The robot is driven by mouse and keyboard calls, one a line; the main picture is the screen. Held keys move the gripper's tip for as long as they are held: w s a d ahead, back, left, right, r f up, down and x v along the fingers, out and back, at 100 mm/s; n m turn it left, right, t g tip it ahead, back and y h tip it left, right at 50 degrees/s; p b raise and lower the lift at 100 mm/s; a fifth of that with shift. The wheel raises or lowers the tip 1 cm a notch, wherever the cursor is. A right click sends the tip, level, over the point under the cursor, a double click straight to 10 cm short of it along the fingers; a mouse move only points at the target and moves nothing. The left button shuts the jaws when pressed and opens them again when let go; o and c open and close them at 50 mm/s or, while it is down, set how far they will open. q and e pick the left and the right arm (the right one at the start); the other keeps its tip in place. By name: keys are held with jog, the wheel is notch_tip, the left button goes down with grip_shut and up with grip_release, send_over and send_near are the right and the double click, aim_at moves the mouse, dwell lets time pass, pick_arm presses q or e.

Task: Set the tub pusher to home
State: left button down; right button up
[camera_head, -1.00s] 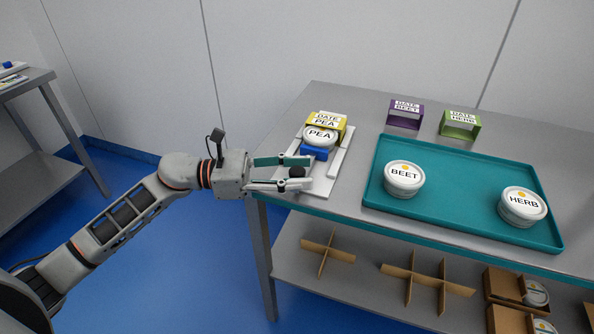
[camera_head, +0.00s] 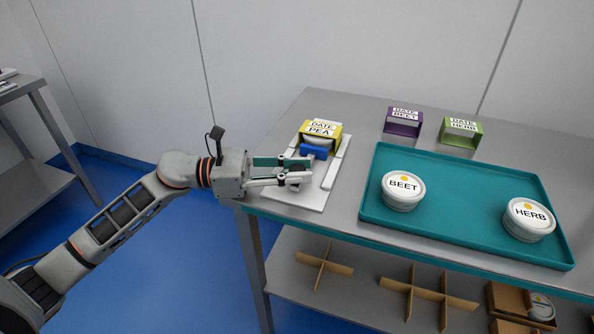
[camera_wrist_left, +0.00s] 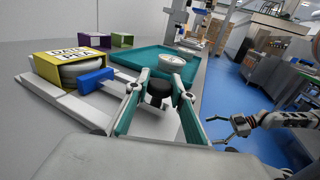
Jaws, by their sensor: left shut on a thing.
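The tub pusher has a blue push plate (camera_head: 313,151) on a white base (camera_head: 308,200) with side rails, on the table's left end. Its black knob (camera_wrist_left: 158,90) shows between the fingers in the left wrist view. My left gripper (camera_head: 303,173) is shut on that knob, in front of the blue plate. The pea tub (camera_wrist_left: 82,72) sits mostly inside the yellow date sleeve (camera_head: 334,136), its white side just beyond the blue plate. My right gripper (camera_wrist_left: 222,129) appears in the left wrist view, open and empty, out over the floor.
A teal tray (camera_head: 460,235) on the table holds the beet tub (camera_head: 403,191) and the herb tub (camera_head: 528,220). A purple sleeve (camera_head: 403,122) and a green sleeve (camera_head: 460,132) stand behind it. Cardboard dividers (camera_head: 324,268) lie on the shelf below.

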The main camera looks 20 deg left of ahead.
pick_arm(q)
jog(key=c, duration=1.8)
grip_release()
jog(key=shift+c, duration=0.2)
jog(key=shift+o, duration=0.6)
jog(key=shift+s+a, duration=0.2)
jog(key=shift+a, duration=0.3)
jog(key=v, duration=1.1)
pick_arm(e)
jog(key=shift+s+f, duration=0.35)
jog(key=shift+s, duration=0.1)
